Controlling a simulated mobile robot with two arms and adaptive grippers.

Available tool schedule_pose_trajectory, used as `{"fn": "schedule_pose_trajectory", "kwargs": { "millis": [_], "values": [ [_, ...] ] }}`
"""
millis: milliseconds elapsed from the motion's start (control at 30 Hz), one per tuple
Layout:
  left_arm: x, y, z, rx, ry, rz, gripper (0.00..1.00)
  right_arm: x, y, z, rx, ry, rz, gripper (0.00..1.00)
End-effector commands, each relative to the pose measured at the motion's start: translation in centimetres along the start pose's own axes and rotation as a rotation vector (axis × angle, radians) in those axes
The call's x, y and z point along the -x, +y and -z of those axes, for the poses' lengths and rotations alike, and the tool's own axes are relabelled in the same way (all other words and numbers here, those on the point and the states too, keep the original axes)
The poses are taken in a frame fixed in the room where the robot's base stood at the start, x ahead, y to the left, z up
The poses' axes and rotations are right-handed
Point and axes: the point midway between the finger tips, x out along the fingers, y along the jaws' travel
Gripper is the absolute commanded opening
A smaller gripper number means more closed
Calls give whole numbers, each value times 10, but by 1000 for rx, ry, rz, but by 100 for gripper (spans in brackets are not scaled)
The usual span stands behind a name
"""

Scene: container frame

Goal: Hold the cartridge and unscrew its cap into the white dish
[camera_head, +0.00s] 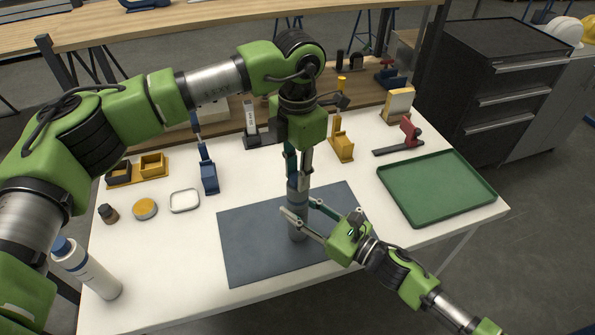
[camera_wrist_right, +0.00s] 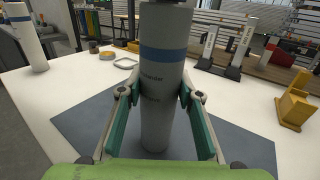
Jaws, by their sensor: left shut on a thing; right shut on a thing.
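The cartridge (camera_head: 298,232) is a grey cylinder with a blue band, standing upright on the dark mat (camera_head: 250,258). In the right wrist view the cartridge (camera_wrist_right: 160,55) fills the middle, with small dark print below the band. My right gripper (camera_head: 298,212) is shut around its body from the side, one finger on each side. My left gripper (camera_head: 298,178) points straight down and is shut at the cartridge's top. Its fingers hide the cap. The white dish (camera_head: 185,201) is a small shallow square with rounded corners, left of the mat; it also shows in the right wrist view (camera_wrist_right: 126,63).
A yellow-topped round tin (camera_head: 145,209) and a small dark jar (camera_head: 109,214) stand left of the dish. A white bottle with a blue cap (camera_head: 91,270) stands at the front left. A green tray (camera_head: 437,190) lies right. Tool stands line the back.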

Motion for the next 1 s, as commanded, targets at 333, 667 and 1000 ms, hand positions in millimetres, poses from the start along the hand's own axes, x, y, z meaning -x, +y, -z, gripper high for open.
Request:
{"fn": "schedule_pose_trajectory", "kwargs": {
  "millis": [333,667,1000],
  "values": [
    [1,0,-1,661,-1,1,0,0,0,0,1,0,0,0],
    [1,0,-1,1291,-1,2,0,0,0,0,1,0,-1,0],
    [1,0,-1,1910,-1,3,0,0,1,0,1,0,-1,0]
  ]
}}
